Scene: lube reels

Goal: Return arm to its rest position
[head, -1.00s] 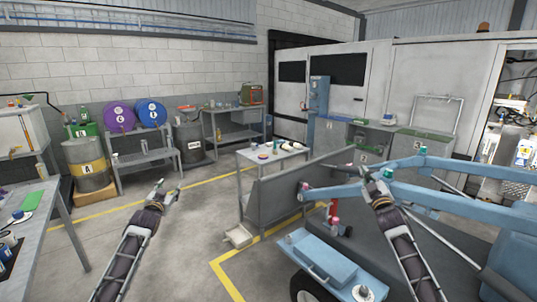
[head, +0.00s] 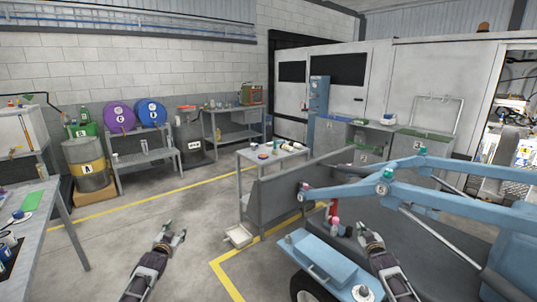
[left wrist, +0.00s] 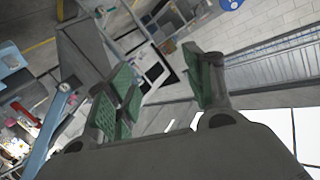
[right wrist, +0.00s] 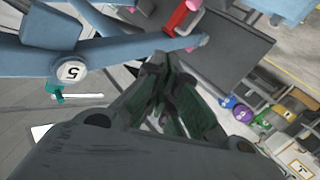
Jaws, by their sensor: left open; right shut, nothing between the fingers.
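My left gripper (head: 174,236) is open and empty over bare floor at the lower left in the head view. In the left wrist view its green-padded fingers (left wrist: 163,88) stand apart. My right gripper (head: 369,238) is empty, beside the blue cart and below the blue boom arms. In the right wrist view its fingers (right wrist: 168,95) are together. A blue arm with a "5" plate also crosses the right wrist view (right wrist: 110,58), close to the fingers.
The blue cart (head: 330,262) with a wheel stands at lower centre, by a grey bin-like body (head: 270,200). A grey workbench (head: 50,212) is at the left. A small table (head: 250,160) and drums stand behind. The floor at left centre is clear.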

